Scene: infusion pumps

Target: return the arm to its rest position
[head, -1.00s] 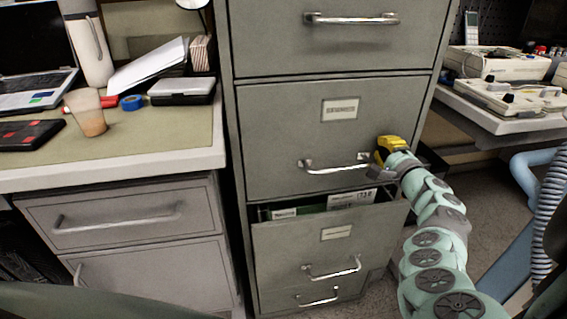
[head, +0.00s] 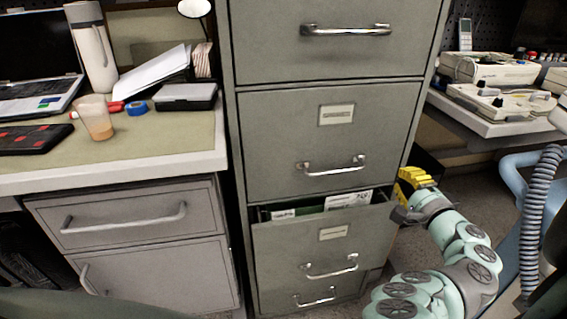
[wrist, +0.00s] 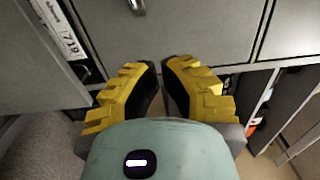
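My gripper (head: 408,182) is at the right edge of the grey filing cabinet (head: 270,140) in the head view, beside the partly open drawer (head: 300,236). In the wrist view its two yellow-padded fingers (wrist: 160,82) point at the cabinet front, with a narrow gap between their tips and nothing between them. The drawer handle (head: 330,166) above the open drawer is free of my gripper. My arm comes up from the lower right of the head view, bent.
Folders with white labels (head: 348,199) show in the open drawer. A desk (head: 180,160) with a laptop, a cup and a flask stands left. A bench (head: 490,122) with devices is at the right. A ribbed blue hose (head: 535,220) runs beside my arm.

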